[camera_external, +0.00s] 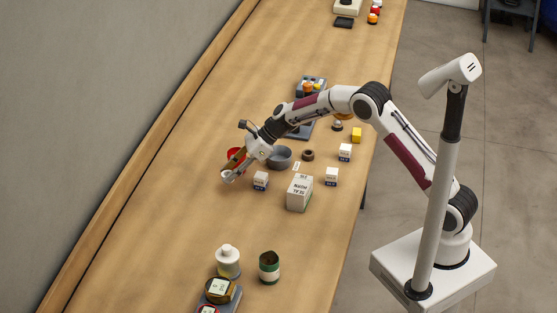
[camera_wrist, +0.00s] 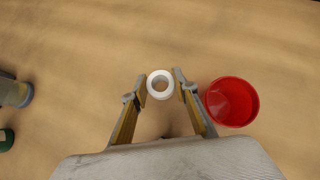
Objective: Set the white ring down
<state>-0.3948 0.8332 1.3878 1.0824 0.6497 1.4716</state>
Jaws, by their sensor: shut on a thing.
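The white ring (camera_wrist: 160,85) is held between the two fingertips of my gripper (camera_wrist: 160,88) in the wrist view, with its hole facing the camera. In the external view, my gripper (camera_external: 230,172) is at the left of the cluster of objects, and the white ring (camera_external: 227,177) shows at its tip. I cannot tell how high the ring is above the table (camera_wrist: 90,60). The red cup (camera_wrist: 232,101) stands just right of the gripper in the wrist view; in the external view the red cup (camera_external: 236,154) is partly hidden behind the gripper.
A white bottle (camera_external: 228,261) and a green can (camera_external: 269,267) stand nearer the camera. Bare table lies left of the gripper.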

